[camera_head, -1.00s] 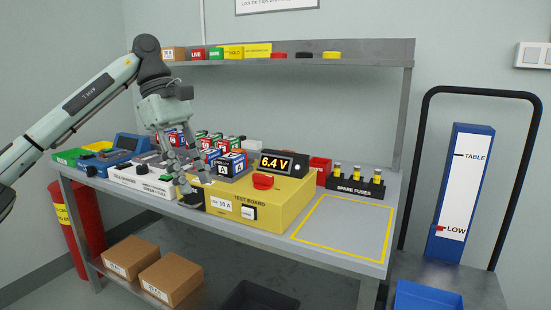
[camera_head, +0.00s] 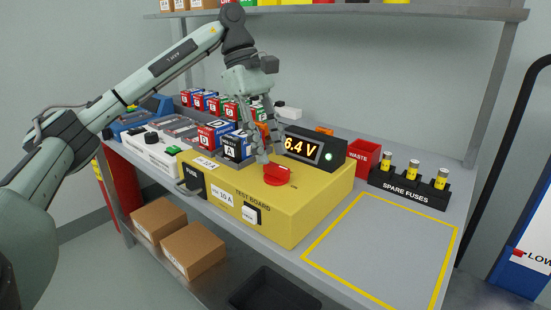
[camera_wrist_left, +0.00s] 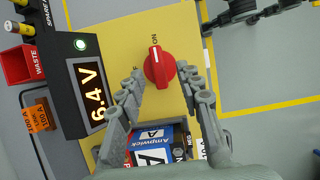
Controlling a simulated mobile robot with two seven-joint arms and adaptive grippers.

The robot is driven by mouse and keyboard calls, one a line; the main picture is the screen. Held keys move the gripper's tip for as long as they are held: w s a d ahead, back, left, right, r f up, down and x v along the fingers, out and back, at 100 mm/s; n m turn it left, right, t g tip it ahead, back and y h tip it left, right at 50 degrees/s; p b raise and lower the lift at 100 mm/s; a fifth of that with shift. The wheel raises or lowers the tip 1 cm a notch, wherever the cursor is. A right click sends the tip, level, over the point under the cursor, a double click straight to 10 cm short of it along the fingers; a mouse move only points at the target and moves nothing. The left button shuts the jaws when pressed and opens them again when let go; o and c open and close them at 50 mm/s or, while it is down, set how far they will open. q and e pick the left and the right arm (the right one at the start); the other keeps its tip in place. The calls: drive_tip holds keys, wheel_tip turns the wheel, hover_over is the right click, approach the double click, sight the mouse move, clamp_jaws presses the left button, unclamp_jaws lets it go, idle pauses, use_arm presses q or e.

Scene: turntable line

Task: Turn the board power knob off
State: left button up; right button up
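The red board power knob (camera_head: 277,175) sits on top of the yellow test board (camera_head: 270,220). In the left wrist view the knob (camera_wrist_left: 159,67) has its white mark towards the ON label. My left gripper (camera_head: 265,158) hangs over the board with fingers pointing down, just behind and left of the knob. In the left wrist view its open fingers (camera_wrist_left: 167,88) stand either side of the near part of the knob, with a clear gap; contact cannot be told. A dark jointed part at that view's top edge may be my right gripper (camera_wrist_left: 250,10); its state is unclear.
The lit 6.4 V display (camera_head: 312,148) stands behind the knob. Labelled boxes (camera_head: 236,146) stand close left of the gripper. The waste bin (camera_head: 364,158) and spare fuses rack (camera_head: 409,187) are to the right. The yellow-outlined area (camera_head: 385,245) is empty.

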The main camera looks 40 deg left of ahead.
sight(276, 165)
use_arm(q)
drive_tip(key=shift+x, duration=1.5)
drive_tip(key=shift+c, duration=0.6)
drive_tip(key=shift+w, duration=0.1)
clamp_jaws()
